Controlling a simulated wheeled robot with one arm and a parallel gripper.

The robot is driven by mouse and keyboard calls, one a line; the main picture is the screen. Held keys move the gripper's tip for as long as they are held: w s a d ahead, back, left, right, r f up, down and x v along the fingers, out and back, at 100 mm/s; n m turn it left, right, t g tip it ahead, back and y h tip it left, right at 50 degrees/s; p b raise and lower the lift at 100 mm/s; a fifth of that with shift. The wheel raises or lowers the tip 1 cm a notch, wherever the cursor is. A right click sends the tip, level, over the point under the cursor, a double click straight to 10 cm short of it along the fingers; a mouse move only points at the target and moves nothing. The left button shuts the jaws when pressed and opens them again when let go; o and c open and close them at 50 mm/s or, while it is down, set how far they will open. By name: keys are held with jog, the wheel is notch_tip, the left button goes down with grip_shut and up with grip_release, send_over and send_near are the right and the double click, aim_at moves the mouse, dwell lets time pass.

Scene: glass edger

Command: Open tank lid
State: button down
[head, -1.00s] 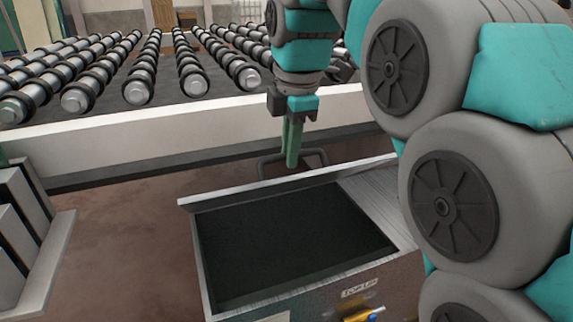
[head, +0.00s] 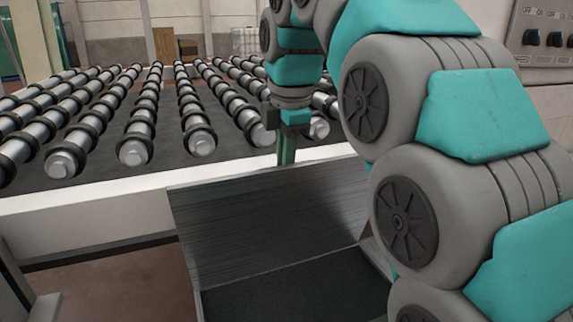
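The tank lid (head: 262,222) is a grey brushed-metal panel. It stands steeply raised at the far side of the tank, its inner face towards me. Below it the dark inside of the tank (head: 300,292) is partly open to view. My gripper (head: 286,155) points down at the lid's upper edge, near its middle. Its green fingers are close together, and their tips are hidden behind the lid. The lid's handle is also hidden there; the fingers appear shut on it.
A conveyor bed with several rows of black-ringed rollers (head: 135,140) lies behind the lid, with a pale front beam (head: 90,212). A control panel with dark knobs (head: 543,38) is at the upper right. Bare brown floor (head: 105,280) shows at the left.

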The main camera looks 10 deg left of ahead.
dwell(0.3)
jog(key=c, duration=0.8)
grip_release()
jog(key=shift+c, duration=0.2)
